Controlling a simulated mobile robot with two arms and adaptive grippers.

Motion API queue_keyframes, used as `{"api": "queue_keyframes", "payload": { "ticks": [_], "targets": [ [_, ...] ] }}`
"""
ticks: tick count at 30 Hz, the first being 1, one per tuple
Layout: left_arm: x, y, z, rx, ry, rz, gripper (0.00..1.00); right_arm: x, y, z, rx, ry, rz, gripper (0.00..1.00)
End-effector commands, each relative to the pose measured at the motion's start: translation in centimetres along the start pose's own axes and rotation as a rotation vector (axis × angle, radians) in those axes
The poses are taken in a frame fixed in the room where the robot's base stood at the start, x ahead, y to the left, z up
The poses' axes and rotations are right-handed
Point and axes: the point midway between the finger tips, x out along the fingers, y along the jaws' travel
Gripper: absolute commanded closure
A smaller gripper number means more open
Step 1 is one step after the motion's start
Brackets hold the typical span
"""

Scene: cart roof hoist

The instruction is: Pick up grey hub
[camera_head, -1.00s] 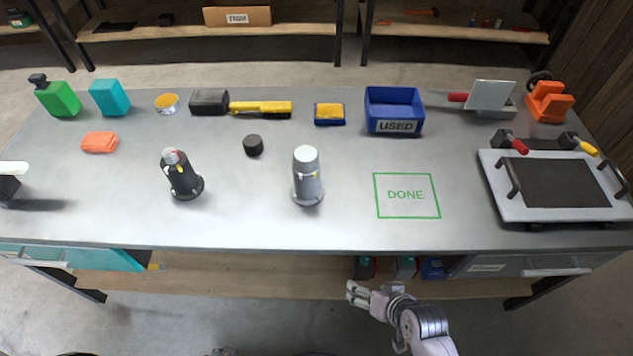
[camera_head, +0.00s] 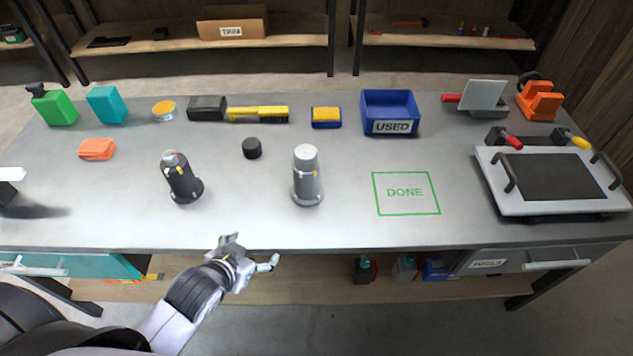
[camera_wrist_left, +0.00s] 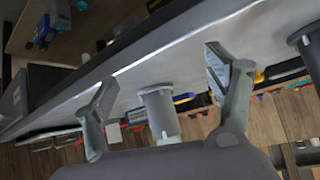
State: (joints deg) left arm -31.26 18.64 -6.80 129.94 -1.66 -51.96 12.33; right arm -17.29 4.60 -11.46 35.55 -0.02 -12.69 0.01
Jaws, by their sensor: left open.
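The grey hub (camera_head: 307,182) stands upright on the grey workbench, left of the green DONE square (camera_head: 406,193). My left gripper (camera_head: 252,252) is at the bench's front edge, below and left of the hub, open and empty. In the left wrist view the grey hub (camera_wrist_left: 161,115) shows beyond and between the two spread fingers (camera_wrist_left: 155,95), apart from them. My right gripper is in neither current view.
A dark hub (camera_head: 181,178) stands left of the grey one, with a black cap (camera_head: 252,148) behind. A blue USED bin (camera_head: 392,112) and a yellow-handled brush (camera_head: 258,114) lie further back. A white tray with handles (camera_head: 550,182) is at right. Bench before the grey hub is clear.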

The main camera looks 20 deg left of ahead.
Motion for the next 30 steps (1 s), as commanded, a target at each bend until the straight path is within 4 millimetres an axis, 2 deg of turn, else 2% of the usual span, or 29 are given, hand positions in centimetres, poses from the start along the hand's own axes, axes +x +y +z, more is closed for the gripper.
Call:
{"api": "queue_keyframes", "payload": {
  "ticks": [9,15,24,30],
  "targets": [
    [2.2,-2.1,-5.0,0.024,0.35,0.08,0.22,0.0,0.0,-0.1,0.0,0.003,0.0,0.33],
    [1.5,-3.0,-8.0,0.052,0.594,0.229,0.22,0.0,0.0,-0.1,0.0,0.003,0.0,0.33],
    [-0.7,-3.4,-9.4,0.08,0.771,0.416,0.22,0.0,0.0,-0.2,0.0,0.003,0.0,0.33],
    [-0.2,-2.8,-10.7,0.08,0.79,0.434,0.22,-0.3,0.0,-0.2,0.0,0.003,0.0,0.33]
  ]
}}
